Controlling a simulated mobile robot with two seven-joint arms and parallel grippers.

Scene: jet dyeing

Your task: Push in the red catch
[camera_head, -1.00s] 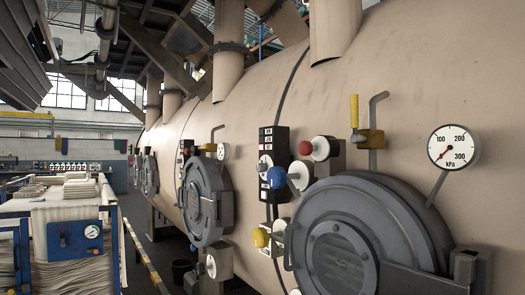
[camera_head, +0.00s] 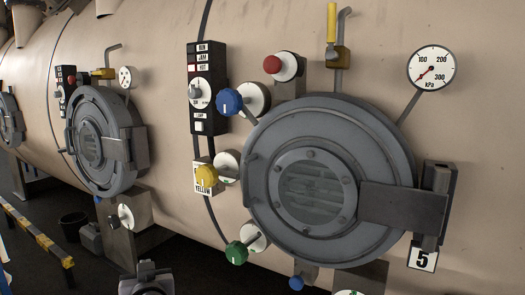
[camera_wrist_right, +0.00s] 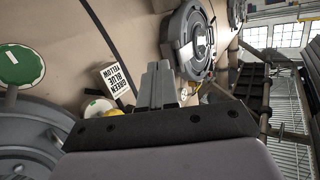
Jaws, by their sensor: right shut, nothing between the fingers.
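The red catch (camera_head: 272,65) is a round red knob on a white collar, fixed to a grey block above the upper left of the large round door (camera_head: 330,205). Nothing touches it in the head view. My right gripper (camera_wrist_right: 158,70) shows in the right wrist view with its fingers together and nothing held. The catch is not visible in that view.
Around the door are a blue knob (camera_head: 229,102), a yellow knob (camera_head: 206,176), a green knob (camera_head: 236,253), a yellow-handled valve (camera_head: 331,25) and a pressure gauge (camera_head: 432,70). A black switch panel (camera_head: 206,88) is left of the catch. The green knob also shows in the wrist view (camera_wrist_right: 22,66).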

